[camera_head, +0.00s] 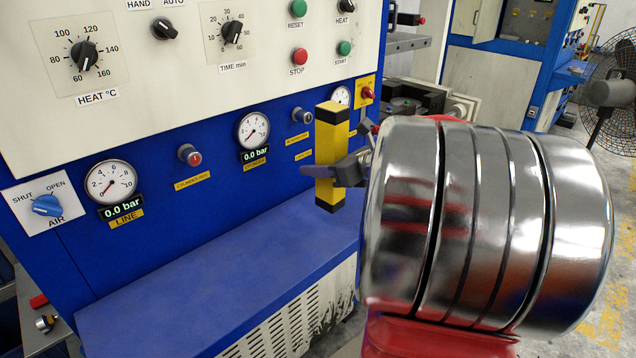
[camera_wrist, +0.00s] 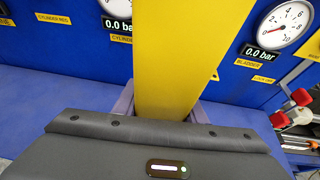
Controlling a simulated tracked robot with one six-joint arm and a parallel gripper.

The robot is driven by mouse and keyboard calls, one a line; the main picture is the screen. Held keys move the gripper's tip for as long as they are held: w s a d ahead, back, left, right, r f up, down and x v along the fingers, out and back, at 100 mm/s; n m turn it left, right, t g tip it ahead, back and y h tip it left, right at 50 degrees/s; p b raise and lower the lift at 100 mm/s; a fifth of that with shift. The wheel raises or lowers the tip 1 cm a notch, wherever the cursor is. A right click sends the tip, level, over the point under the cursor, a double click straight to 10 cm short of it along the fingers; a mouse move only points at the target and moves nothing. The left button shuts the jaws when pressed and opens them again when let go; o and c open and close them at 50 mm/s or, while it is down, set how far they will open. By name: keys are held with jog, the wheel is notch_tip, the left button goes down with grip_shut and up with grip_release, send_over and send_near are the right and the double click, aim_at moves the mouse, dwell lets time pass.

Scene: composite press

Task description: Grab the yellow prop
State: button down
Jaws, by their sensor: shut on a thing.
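The yellow prop (camera_head: 328,145) is an upright rectangular bar with black ends, in front of the blue control panel. My gripper (camera_head: 335,171) is shut on it, with its dark fingers around the prop's lower half. In the wrist view the yellow prop (camera_wrist: 192,55) fills the middle, between the two fingers of my gripper (camera_wrist: 165,105); its ends are out of that view. The prop's lower black end shows near the back of the blue ledge (camera_head: 215,290); I cannot tell whether it touches. My shiny arm hides part of the area to the right.
A fan (camera_head: 612,93) stands at far right. The ledge's left part is clear.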

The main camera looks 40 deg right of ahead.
jog(key=shift+r, duration=1.5)
jog(key=shift+s, duration=0.1)
